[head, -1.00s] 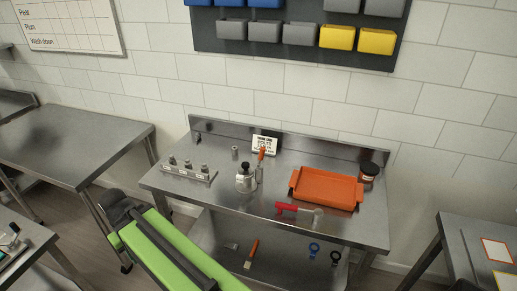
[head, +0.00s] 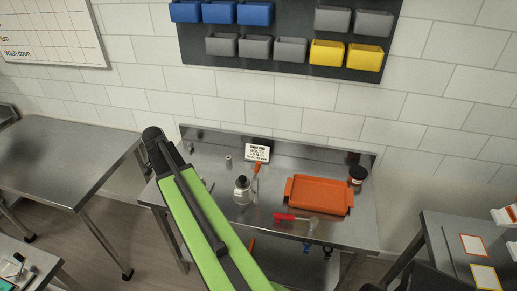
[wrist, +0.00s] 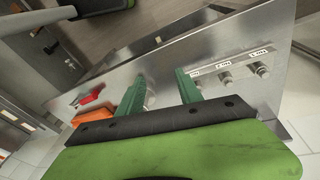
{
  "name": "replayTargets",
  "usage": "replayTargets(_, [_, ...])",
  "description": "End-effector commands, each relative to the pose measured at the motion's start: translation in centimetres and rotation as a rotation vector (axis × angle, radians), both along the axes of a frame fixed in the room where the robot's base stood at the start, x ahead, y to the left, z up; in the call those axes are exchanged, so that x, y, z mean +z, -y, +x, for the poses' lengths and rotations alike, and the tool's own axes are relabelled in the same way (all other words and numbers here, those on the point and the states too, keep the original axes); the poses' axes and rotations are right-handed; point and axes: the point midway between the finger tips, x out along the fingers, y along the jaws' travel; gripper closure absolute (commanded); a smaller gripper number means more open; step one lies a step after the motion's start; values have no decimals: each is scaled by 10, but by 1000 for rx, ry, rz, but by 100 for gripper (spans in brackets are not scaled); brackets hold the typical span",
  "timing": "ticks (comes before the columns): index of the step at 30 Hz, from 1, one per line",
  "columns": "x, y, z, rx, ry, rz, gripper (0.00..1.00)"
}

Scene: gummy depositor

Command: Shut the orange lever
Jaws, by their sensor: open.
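A small orange lever (head: 256,170) stands up behind the silver depositor pot (head: 243,190) on the steel bench, in front of a small printed sign. Whether the lever is open or shut is too small to tell. In the wrist view my gripper (wrist: 160,85) shows two green fingers spread apart with nothing held. A grey round part (wrist: 149,98), perhaps the pot, shows between them, farther off. In the head view my green arm crosses the left of the bench, and the fingertips cannot be made out. The lever is not clearly seen in the wrist view.
An orange tray (head: 318,195) and a dark jar (head: 357,177) stand on the right of the bench. A red-handled tool (head: 290,217) lies at the front. A row of labelled valves (wrist: 226,72) shows in the wrist view. The printed sign (head: 257,152) stands at the back.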

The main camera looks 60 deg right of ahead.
Motion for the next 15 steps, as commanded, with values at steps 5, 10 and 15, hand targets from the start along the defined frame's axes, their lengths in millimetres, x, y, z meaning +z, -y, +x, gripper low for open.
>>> replayTargets(5, [94, 173, -61, -763, 32, -187, 58])
replayTargets(10, [113, 235, -105, -1088, 52, -288, 58])
replayTargets(15, [109, 240, -112, -1130, 56, -303, 58])
